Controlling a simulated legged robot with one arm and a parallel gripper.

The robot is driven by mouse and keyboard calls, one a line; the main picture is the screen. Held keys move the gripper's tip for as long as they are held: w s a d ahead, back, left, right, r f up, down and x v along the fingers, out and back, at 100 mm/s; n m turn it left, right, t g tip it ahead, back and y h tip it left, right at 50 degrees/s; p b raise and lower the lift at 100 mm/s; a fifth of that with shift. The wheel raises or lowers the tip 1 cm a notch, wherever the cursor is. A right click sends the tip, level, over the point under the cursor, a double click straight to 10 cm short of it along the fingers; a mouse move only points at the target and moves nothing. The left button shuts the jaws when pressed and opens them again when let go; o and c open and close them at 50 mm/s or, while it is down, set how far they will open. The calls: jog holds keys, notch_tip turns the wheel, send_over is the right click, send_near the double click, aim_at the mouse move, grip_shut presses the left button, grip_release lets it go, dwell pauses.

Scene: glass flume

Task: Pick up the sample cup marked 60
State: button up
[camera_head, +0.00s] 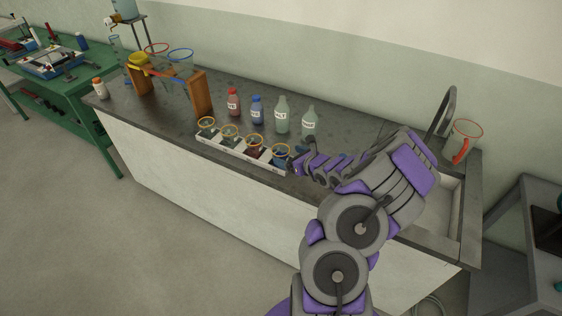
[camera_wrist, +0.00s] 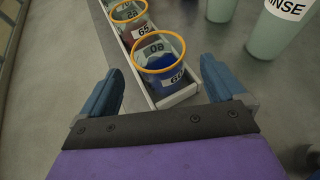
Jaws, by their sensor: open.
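The cup that seems to be marked 60 (camera_wrist: 168,80) has an orange rim and dark blue contents. It stands upright at the near end of the white rack (camera_wrist: 190,92) in the wrist view. In the head view the blue cup (camera_head: 281,154) is the rightmost in the row. My gripper (camera_wrist: 161,68) is open and empty. In the wrist view its blue fingers show left and right of the rack's end, with the cup between them in the picture; I cannot tell the depth. In the head view my gripper (camera_head: 303,158) is just right of the cup.
More orange-rimmed cups (camera_head: 229,136) stand in the rack, the red one marked 65 (camera_wrist: 136,33) beside the blue cup. Red and blue bottles and two pale bottles (camera_head: 282,115) stand behind. A wooden stand (camera_head: 201,93) is left. A sink (camera_head: 446,203) and jug (camera_head: 464,143) are right.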

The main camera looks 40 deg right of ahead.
aim_at(276, 150)
jog(key=shift+b+x, duration=0.85)
jog(key=shift+x, duration=3.05)
jog(key=shift+r, duration=0.15)
jog(key=c, duration=1.1)
